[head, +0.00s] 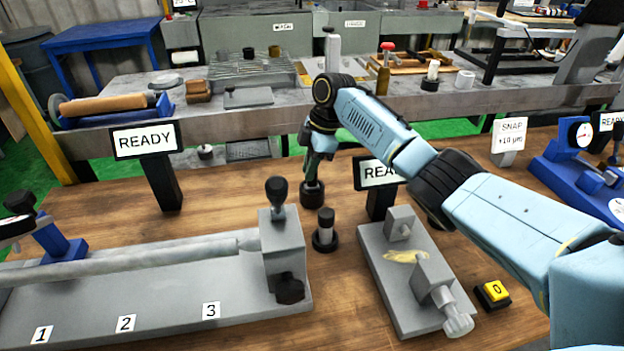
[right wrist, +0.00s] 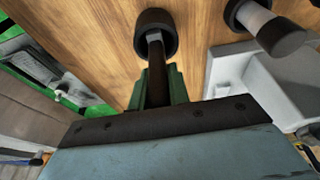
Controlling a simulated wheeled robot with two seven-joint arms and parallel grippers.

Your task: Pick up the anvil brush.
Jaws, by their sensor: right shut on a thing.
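My right gripper (head: 315,158) reaches down over the bench behind the grey fixtures. In the right wrist view its green fingers (right wrist: 160,88) are shut on the dark upright handle of what looks like the anvil brush (right wrist: 156,36). Its wide round black lower end and a pale band show beyond the fingers. In the head view the brush's black lower end (head: 312,193) shows below the gripper, at or just above the wood; I cannot tell if it touches. My left gripper is not in view.
A similar black-and-grey upright piece (head: 325,231) stands close in front. A grey fixture with a yellow smear (head: 405,256) lies to the right, beside a yellow button (head: 493,292). A long grey fixture (head: 160,285) fills the left. READY signs (head: 146,140) stand behind.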

